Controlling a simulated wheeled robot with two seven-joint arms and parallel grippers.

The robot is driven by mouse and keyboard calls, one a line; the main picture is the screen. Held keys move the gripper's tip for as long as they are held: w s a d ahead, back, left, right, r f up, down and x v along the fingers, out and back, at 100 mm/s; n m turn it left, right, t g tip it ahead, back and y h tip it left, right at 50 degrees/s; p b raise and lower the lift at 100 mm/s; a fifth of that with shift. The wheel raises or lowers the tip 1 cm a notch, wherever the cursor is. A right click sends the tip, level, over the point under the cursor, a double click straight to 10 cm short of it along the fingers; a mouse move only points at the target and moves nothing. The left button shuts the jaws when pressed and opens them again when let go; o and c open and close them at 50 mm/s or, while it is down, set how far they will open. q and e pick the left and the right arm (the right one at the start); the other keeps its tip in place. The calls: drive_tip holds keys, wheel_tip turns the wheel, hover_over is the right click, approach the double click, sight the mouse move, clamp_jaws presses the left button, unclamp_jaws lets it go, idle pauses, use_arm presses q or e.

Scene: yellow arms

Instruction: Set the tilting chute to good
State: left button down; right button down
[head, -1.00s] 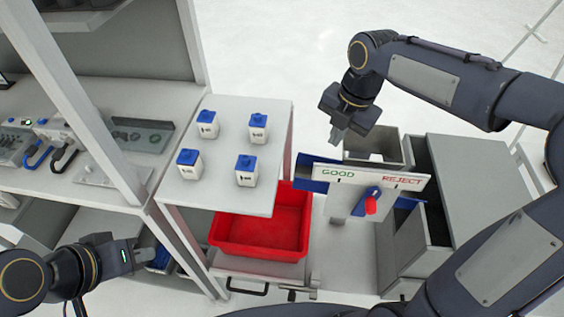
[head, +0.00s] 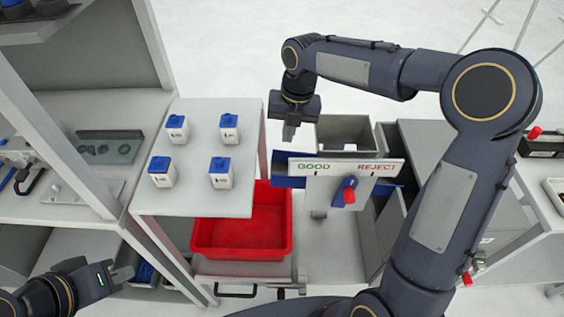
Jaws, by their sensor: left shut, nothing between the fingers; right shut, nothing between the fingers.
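The tilting chute (head: 283,167) is blue and sits behind a white sign plate (head: 337,167) marked GOOD at left and REJECT at right. A lever with a red knob (head: 349,195) stands in front of the plate, toward its REJECT side. The chute's blue ends show at both sides of the plate, and its middle is hidden. My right gripper (head: 289,137) is shut and empty, pointing down above the chute's left end, near GOOD and apart from the lever. My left gripper (head: 128,273) is shut and empty at the lower left, beside the shelving.
A red bin (head: 245,247) stands below and left of the chute. A grey open box (head: 345,135) is behind the plate. A grey cabinet (head: 420,140) is at right, partly hidden by my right arm.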

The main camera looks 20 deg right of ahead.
sight(279, 170)
drive_tip(key=f, duration=0.4)
drive_tip(key=a+f, duration=0.1)
drive_tip(key=f, duration=0.6)
drive_tip(key=shift+w+a+f, duration=0.2)
drive_tip(key=shift+f, duration=0.1)
drive_tip(key=shift+f, duration=0.1)
drive_tip(key=shift+a+f+b, duration=0.3)
drive_tip(key=shift+f+b, duration=0.25)
drive_tip(key=shift+f, duration=0.2)
drive_tip(key=shift+h, duration=0.7)
drive_tip(key=f, duration=0.1)
drive_tip(key=f+b, duration=0.1)
drive_tip(key=f, duration=0.2)
drive_tip(key=shift+w+a+f+b, duration=0.2)
drive_tip(key=shift+a+f+b, duration=0.1)
drive_tip(key=shift+a, duration=0.1)
drive_tip(key=shift+d+f+b, duration=0.15)
drive_tip(key=shift+f+b, duration=0.35)
drive_tip(key=shift+f, duration=0.9)
